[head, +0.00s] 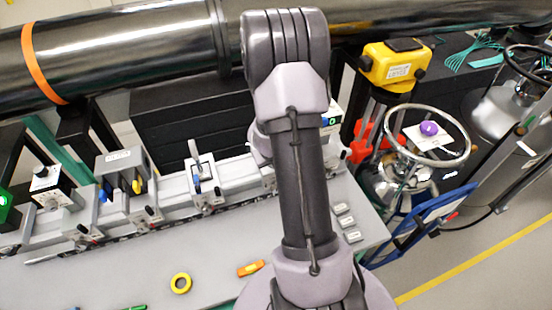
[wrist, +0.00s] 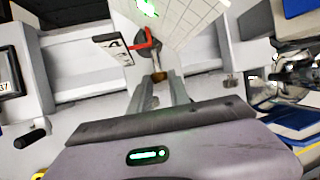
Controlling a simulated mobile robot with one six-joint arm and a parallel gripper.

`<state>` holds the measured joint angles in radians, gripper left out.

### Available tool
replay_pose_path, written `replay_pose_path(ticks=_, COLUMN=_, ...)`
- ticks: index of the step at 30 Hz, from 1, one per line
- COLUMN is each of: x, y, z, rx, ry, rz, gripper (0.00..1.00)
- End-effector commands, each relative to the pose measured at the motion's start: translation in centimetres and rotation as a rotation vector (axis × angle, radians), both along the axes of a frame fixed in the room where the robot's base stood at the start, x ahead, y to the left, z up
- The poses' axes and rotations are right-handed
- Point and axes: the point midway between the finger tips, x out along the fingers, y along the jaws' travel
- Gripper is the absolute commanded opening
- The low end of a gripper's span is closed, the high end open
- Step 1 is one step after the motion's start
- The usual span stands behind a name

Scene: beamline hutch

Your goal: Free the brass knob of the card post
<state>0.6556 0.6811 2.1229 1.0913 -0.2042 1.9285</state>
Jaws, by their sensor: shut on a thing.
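In the wrist view, my gripper (wrist: 161,84) reaches forward with its two grey fingers on either side of a small brass-brown knob (wrist: 159,76). It is shut on the knob, which is largely hidden between the fingertips. Just beyond the knob, a red bracket (wrist: 145,46) stands beside a white card (wrist: 114,47) with dark marks. I cannot tell how the bracket joins the knob. In the head view, my own arm hides the gripper, the knob and the card.
A pale gridded panel (wrist: 185,20) with a green glow is close beyond the fingertips. In the head view, instruments line a rail (head: 170,212) on the grey bench. A black pipe (head: 130,52) crosses above.

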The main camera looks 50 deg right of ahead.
Motion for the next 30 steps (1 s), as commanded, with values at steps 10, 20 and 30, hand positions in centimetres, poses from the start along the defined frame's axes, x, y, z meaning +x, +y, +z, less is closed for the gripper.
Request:
replay_pose_path(ticks=10, x=0.1, y=0.0, z=0.0, rx=-0.014, ry=0.007, rz=0.001, gripper=0.00)
replay_pose_path(ticks=20, x=0.1, y=0.0, z=0.0, rx=-0.014, ry=0.007, rz=0.000, gripper=0.32)
replay_pose_path(ticks=30, x=-0.3, y=0.7, z=2.0, rx=-0.014, ry=0.006, rz=0.001, gripper=0.32)
